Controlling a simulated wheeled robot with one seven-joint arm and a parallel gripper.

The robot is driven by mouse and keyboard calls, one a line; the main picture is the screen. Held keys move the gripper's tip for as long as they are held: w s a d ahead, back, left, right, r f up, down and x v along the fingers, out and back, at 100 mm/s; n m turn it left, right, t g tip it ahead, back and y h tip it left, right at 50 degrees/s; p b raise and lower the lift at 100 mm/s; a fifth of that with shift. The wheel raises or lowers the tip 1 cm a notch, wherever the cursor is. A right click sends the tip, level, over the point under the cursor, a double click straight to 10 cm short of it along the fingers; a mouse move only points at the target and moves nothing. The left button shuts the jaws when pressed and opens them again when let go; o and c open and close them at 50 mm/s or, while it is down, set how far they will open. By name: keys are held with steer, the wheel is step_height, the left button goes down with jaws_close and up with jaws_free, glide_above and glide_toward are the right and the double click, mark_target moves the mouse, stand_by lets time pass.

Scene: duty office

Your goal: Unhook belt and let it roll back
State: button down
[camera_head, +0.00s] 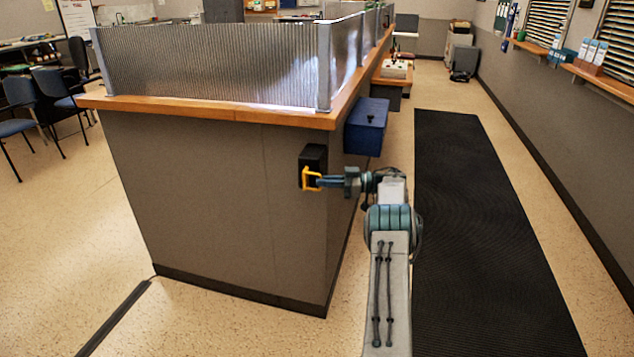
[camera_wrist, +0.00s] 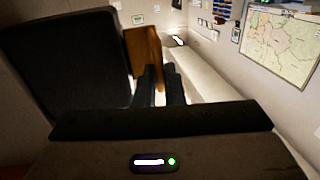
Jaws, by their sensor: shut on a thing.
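A black box (camera_head: 313,165), likely the belt housing, is mounted on the grey end of the counter. A yellow looped tab (camera_head: 306,181) is at its front. My gripper (camera_head: 320,182) reaches in from the right and is shut on the tab. In the wrist view the dark fingers (camera_wrist: 160,88) are close together, with an orange-brown piece (camera_wrist: 143,50), likely the tab, just beyond them. The dark box (camera_wrist: 65,70) fills the left of that view. No stretched belt strap can be made out.
The counter (camera_head: 220,190) has a wooden top and a ribbed clear screen (camera_head: 210,65). A blue box (camera_head: 367,127) hangs on its side, just behind my gripper. A black floor mat (camera_head: 475,230) lies right of my arm. Blue chairs (camera_head: 50,88) stand far left.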

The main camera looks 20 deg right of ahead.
steer(key=shift+w+r, duration=0.1)
steer(key=shift+w, duration=0.05)
steer(key=c, duration=1.5)
jaws_free()
steer(key=shift+w+d, duration=0.1)
steer(key=shift+d, duration=0.1)
steer(key=shift+c, duration=0.2)
steer(key=v, duration=0.7)
steer(key=shift+d+b, duration=0.2)
steer(key=shift+b, duration=0.1)
